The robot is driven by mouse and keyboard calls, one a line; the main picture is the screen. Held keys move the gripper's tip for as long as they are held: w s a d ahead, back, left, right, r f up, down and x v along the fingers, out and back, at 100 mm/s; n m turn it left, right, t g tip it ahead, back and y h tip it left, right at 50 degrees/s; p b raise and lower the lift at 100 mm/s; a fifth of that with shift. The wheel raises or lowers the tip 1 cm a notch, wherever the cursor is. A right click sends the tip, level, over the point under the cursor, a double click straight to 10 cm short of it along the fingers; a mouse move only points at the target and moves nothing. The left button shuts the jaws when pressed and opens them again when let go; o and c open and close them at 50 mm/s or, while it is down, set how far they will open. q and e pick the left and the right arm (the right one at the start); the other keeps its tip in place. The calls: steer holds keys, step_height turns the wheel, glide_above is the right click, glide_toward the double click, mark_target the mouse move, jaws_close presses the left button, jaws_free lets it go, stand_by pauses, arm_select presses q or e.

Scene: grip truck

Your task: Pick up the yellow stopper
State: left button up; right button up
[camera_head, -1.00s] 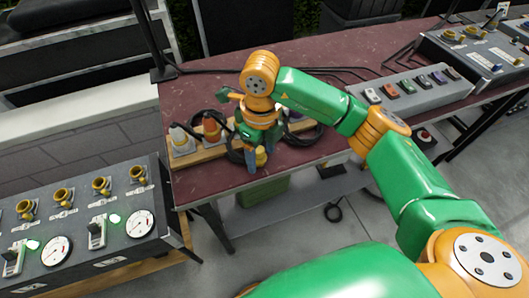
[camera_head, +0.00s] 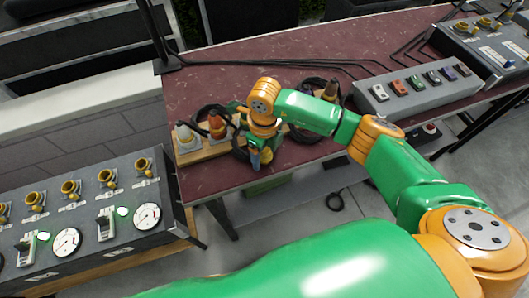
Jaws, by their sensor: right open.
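The yellow stopper (camera_head: 267,155) shows as a small yellow piece near the front edge of the dark red table, at the wooden rack. My right gripper (camera_head: 260,158) is right at it, pointing down, with a blue fingertip beside it. The jaws are open. The gripper body hides much of the stopper, and I cannot tell whether the fingers touch it. My left gripper is not in view.
A white stopper (camera_head: 184,134) and an orange one (camera_head: 216,127) stand on the wooden rack (camera_head: 190,156) with black cables around them. A brown one (camera_head: 330,90) is behind my arm. A switch box (camera_head: 385,105) stands to the right; a gauge panel (camera_head: 85,222) is at lower left.

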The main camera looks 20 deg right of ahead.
jaws_close()
steer(key=shift+r, duration=0.1)
